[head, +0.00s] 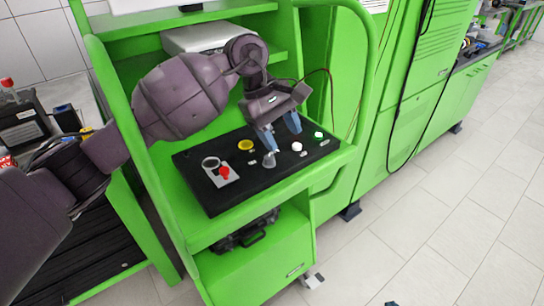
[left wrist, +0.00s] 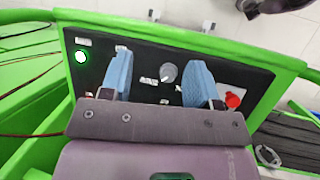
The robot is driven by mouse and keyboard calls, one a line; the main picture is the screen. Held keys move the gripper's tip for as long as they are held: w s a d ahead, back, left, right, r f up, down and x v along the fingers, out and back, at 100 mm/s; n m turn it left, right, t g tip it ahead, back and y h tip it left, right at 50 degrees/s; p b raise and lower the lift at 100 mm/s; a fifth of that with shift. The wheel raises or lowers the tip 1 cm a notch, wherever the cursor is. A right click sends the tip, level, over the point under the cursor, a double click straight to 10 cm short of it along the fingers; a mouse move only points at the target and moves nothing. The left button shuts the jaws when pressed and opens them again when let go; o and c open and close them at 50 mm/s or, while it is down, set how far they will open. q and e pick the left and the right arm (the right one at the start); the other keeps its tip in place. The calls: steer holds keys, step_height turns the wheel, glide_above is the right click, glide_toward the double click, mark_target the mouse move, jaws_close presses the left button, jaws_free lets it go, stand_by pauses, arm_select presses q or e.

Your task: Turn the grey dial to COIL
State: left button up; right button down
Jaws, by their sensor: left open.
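The grey dial (head: 269,160) stands on the black panel of the green bench, between a yellow button and a white button. In the left wrist view the dial (left wrist: 168,73) shows in the gap between my blue fingers, with a pale pointer line on it. My left gripper (head: 282,132) is open and empty over the panel, its fingers pointing down toward the dial. I cannot tell whether a finger touches it. The small labels around the dial are too blurred to read. Only a small bluish tip, perhaps of my right gripper (head: 391,303), shows at the bottom edge.
The panel (head: 213,201) also carries a red switch (head: 224,172), the yellow button (head: 245,145), the white button (head: 297,146) and a green button (head: 318,135). Green frame posts flank the bench. A black case (head: 245,232) lies on the shelf below. The floor at right is clear.

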mark_target(269, 157)
arm_select(q)
step_height(269, 157, up, 2)
steer(key=w+a+m+t+y, duration=0.2)
steer(key=w+y, duration=0.1)
steer(key=y, duration=0.2)
step_height(269, 157, down, 10)
steer(key=shift+s+a+f, duration=0.1)
steer(key=shift+s+a, duration=0.05)
arm_select(e)
steer(key=s, duration=0.2)
steer(key=s+a+f+m, duration=0.1)
arm_select(q)
steer(key=shift+c, duration=0.3)
steer(key=c, duration=0.9)
steer(key=shift+o, duration=0.2)
